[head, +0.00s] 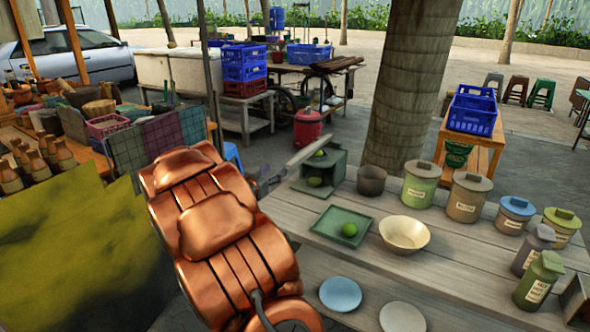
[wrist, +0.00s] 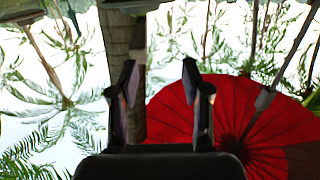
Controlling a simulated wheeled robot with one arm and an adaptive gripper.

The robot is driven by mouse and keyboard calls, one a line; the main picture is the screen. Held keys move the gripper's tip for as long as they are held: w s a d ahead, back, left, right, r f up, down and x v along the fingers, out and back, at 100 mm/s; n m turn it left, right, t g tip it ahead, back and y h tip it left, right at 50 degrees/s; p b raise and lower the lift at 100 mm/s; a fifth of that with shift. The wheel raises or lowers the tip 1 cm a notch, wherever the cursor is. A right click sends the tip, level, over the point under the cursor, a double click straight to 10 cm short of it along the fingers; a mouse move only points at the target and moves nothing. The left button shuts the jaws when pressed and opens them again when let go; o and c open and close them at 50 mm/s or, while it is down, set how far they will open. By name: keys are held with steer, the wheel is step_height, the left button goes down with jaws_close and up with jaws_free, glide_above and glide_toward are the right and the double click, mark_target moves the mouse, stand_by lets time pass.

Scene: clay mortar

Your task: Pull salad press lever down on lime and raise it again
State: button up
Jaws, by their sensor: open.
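The green salad press (head: 326,161) stands at the left end of the wooden table. A third lime (head: 349,229) lies on a green square tray (head: 326,240) in front. My gripper (head: 268,183) is just left of the press, partly hidden by my copper arm. In the wrist view, its two fingers (wrist: 160,90) are apart with nothing held between them. Contact with the lever cannot be told.
A dark cup (head: 372,181), lidded jars (head: 420,183) and a cream bowl (head: 404,234) stand right of the press. Two plates (head: 340,294) lie lower in front. A tree trunk rises behind the table. The wrist view shows a red umbrella (wrist: 230,110) and palms.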

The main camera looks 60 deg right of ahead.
mark_target(295, 159)
steer(key=shift+s+d+f+m+g+h, duration=0.1)
steer(key=shift+s+d+m+g+h, duration=0.1)
steer(key=shift+s+d+g, duration=0.25)
steer(key=shift+s+d+f+m+g+h, duration=0.15)
steer(key=shift+s+d+h, duration=0.1)
steer(key=shift+s, duration=0.35)
steer(key=shift+s+d+r, duration=0.1)
steer(key=shift+d, duration=0.1)
steer(key=shift+w+d, duration=0.2)
steer(key=shift+d, duration=3.5)
steer(key=shift+c, duration=0.2)
jaws_close()
